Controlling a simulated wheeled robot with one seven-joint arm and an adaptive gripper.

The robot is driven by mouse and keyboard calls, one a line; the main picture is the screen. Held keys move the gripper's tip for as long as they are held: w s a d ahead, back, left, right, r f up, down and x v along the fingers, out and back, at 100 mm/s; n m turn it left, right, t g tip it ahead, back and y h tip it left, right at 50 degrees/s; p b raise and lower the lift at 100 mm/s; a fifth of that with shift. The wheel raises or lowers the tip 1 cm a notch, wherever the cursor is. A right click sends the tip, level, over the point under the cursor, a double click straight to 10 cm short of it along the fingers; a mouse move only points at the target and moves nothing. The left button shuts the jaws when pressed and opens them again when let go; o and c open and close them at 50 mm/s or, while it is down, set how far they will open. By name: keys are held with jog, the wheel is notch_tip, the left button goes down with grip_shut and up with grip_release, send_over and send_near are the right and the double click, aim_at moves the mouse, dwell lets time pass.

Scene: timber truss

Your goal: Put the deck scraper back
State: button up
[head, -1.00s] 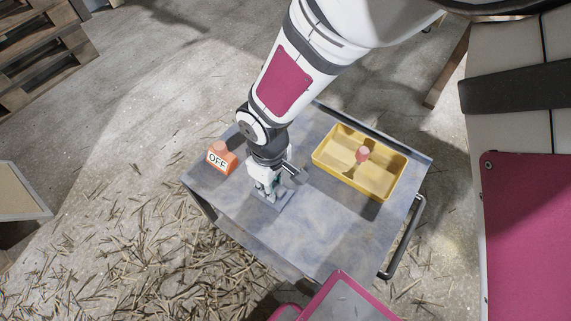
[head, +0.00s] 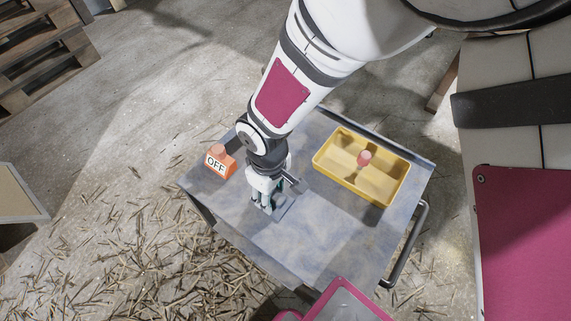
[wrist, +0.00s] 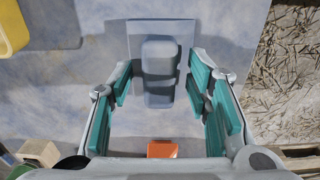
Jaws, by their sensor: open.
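A grey piece, a flat plate with a raised rounded block on it, lies on the cart top (head: 320,235); I take it for the deck scraper (wrist: 160,72), though I cannot be sure. In the wrist view the block stands between my gripper's (wrist: 165,90) two green-padded fingers, with a gap on each side. My gripper is open, low over the cart. In the head view my gripper (head: 264,203) hides part of the grey piece (head: 287,211). A small orange patch (wrist: 162,150) shows between the fingers' bases; I cannot tell what it is.
A yellow divided tray (head: 321,165) with a pink-topped item (head: 364,158) in it stands at the cart's right. An orange block marked OFF (head: 217,161) stands at its left. The cart's front is clear. Wood scraps litter the floor.

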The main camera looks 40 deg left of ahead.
aim_at(272, 194)
notch_tip(272, 194, up, 12)
jog(key=p, duration=0.3)
jog(key=shift+p, duration=0.4)
